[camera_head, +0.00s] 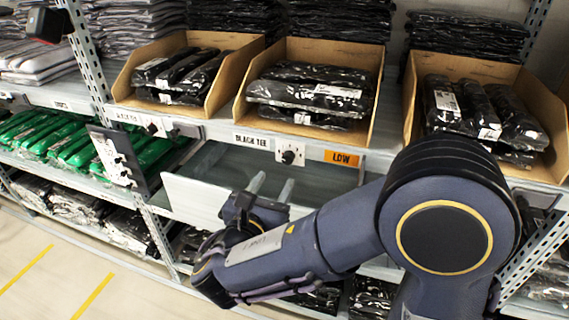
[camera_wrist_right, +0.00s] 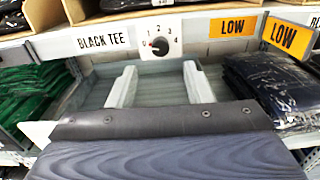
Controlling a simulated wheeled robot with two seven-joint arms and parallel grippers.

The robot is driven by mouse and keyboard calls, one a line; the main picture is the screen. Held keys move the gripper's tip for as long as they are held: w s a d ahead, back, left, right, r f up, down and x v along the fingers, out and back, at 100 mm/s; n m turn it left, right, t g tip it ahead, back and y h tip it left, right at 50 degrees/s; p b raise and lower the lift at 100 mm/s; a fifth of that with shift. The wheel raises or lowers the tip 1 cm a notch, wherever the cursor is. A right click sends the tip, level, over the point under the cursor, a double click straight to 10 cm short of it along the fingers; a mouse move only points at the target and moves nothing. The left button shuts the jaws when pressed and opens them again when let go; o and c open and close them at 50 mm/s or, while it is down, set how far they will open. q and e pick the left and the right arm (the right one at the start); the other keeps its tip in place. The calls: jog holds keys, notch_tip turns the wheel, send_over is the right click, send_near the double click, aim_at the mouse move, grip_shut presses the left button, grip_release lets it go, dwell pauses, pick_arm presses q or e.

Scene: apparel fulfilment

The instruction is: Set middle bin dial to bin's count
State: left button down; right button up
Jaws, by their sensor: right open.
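The middle bin (camera_head: 374,98) is an open cardboard box with black bagged garments (camera_head: 312,90) stacked flat in it; I cannot tell their exact number. Below its front edge, on the shelf rail, is the white dial (camera_head: 290,155) with a black knob. My left gripper is not in view.
A BLACK TEE label (camera_head: 252,140) and an orange LOW tag (camera_head: 342,158) flank the dial. Other cardboard bins stand left (camera_head: 222,70) and right (camera_head: 410,108). A dark sign (camera_head: 118,160) juts out at left. Green bagged garments (camera_head: 60,130) lie on the lower shelf.

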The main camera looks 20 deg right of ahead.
aim_at(286, 161)
jog(key=x, duration=0.7)
jog(key=shift+w+d, duration=0.2)
jog(key=shift+w, duration=0.05)
jog(key=c, duration=1)
jog(key=shift+f+m+b, duration=0.15)
jog(key=shift+m+b, duration=0.55)
jog(key=shift+b, duration=0.3)
jog(key=m+b, duration=1.1)
jog(key=b, duration=0.2)
jog(key=shift+f, duration=0.15)
jog(key=shift+r+m+b, duration=0.1)
jog(key=shift+m+b, duration=0.7)
jog(key=shift+m, duration=0.1)
jog(key=shift+r+m+b, duration=0.15)
jog(key=shift+m+b, duration=0.65)
jog(key=shift+m, duration=0.1)
jog(key=o, duration=1)
